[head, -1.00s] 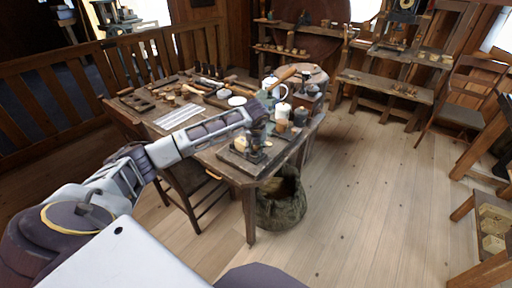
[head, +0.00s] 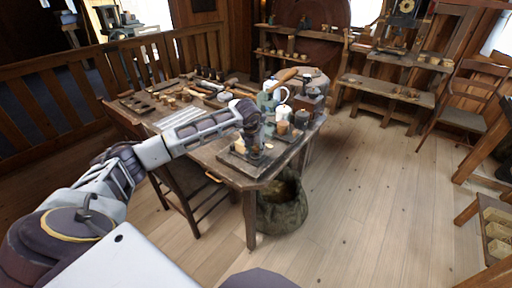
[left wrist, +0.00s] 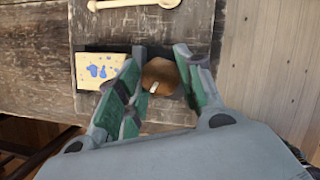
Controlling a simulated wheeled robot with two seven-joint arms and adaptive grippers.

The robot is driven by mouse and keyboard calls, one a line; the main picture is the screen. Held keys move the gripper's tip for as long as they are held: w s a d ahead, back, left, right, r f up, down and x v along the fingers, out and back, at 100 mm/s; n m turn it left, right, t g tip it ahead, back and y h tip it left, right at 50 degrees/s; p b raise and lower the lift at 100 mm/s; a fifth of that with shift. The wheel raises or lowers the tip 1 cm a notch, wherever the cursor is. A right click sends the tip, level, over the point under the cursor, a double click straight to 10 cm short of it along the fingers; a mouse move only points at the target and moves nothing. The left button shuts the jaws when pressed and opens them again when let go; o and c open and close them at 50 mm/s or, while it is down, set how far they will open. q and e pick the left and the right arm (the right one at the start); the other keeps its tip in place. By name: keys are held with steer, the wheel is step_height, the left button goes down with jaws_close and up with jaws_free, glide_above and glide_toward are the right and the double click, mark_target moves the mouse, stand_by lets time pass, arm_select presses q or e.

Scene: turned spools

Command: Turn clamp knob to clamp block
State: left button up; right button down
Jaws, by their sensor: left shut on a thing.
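The clamp knob (left wrist: 160,77) is a round brown wooden disc with a pale mark, seen from above in the left wrist view. My left gripper (left wrist: 162,88) has its green-padded fingers on both sides of the knob and is shut on it. The block (left wrist: 98,71) is pale yellow with blue marks and lies just left of the fingers, in a dark clamp frame. In the head view the block (head: 239,146) shows small beside my left gripper (head: 254,152), at the table's near right corner. The knob is hidden there. My right gripper is not in view.
The wooden table (head: 225,170) is crowded with tools, small turned pieces and a jug (head: 270,100). A pale wooden tool (left wrist: 130,4) lies beyond the clamp in the left wrist view. A dark sack (head: 282,205) stands on the floor under the corner.

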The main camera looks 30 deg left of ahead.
arm_select(q)
steer(key=o, duration=1)
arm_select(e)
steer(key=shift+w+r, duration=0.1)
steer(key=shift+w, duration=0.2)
arm_select(q)
steer(key=shift+n, duration=0.3)
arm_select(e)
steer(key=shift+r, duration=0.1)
arm_select(q)
steer(key=shift+n+p, duration=0.35)
steer(key=shift+n, duration=0.05)
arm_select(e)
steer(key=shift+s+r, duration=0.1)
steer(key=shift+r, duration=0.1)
